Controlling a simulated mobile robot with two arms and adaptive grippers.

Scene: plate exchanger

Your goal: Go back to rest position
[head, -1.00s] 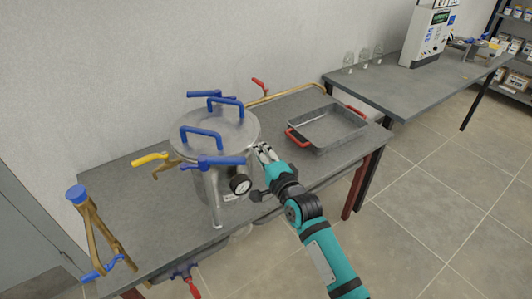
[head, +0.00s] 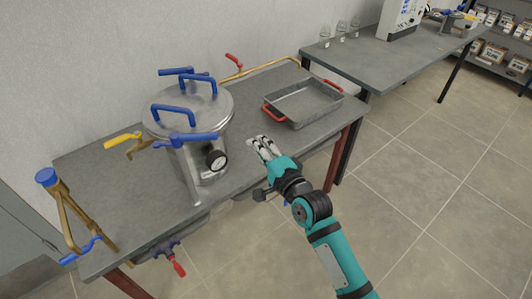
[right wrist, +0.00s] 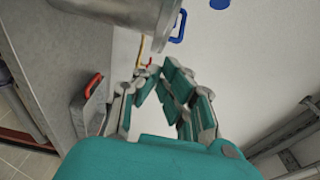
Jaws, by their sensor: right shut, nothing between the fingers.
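My right gripper (head: 262,145) is over the front edge of the grey table, between the steel vessel and the tray. It is shut and empty; its fingers also show in the right wrist view (right wrist: 165,75). Part of the vessel shows at the top of the right wrist view (right wrist: 125,12). My left gripper is not in view.
A metal tray (head: 305,103) with red handles sits on the grey table (head: 95,165), right of the vessel. Brass pipes (head: 68,215) with blue and yellow handles stand at the left. A second table (head: 385,62) holds glassware and a machine. Tiled floor at the right is clear.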

